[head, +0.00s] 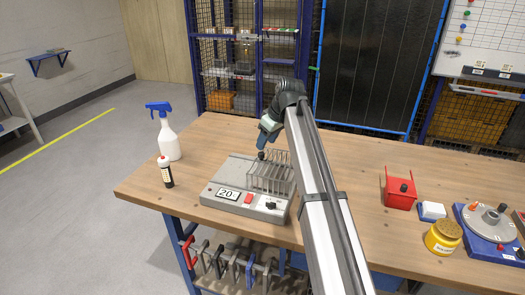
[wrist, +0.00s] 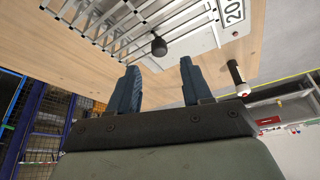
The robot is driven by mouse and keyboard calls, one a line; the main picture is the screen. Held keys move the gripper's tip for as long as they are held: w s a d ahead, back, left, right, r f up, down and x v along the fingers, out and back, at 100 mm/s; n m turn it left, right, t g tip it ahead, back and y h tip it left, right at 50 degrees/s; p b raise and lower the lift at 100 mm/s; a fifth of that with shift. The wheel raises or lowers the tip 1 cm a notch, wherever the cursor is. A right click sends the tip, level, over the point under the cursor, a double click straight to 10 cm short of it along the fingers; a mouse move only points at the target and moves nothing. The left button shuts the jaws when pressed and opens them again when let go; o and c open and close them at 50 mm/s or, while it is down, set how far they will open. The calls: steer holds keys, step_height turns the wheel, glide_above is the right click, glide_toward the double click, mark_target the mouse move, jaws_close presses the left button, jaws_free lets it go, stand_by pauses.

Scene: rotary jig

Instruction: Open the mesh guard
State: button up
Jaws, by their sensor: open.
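The mesh guard (head: 268,181) is a cage of thin grey bars on the right part of a grey machine base (head: 225,178) on the bench. In the wrist view the guard's bars (wrist: 120,22) fill the top left. A black ball knob (wrist: 158,45) stands out from the guard's side nearest my gripper. My gripper (wrist: 158,68) is open, with its two blue fingers apart and the knob just beyond the fingertips, between them. In the head view my gripper (head: 264,143) is just above the knob (head: 261,155). My arm hides the guard's right edge.
The base's front carries a "20" display (head: 228,194), a red button (head: 249,199) and a black knob (head: 271,205). A spray bottle (head: 168,138) and a small bottle (head: 166,173) stand left. A red holder (head: 399,190), yellow jar (head: 443,237) and blue rotary fixture (head: 490,232) are right.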

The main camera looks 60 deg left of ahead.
mark_target(261, 153)
steer(key=shift+x, duration=2.8)
steer(key=shift+c, duration=0.2)
jaws_close()
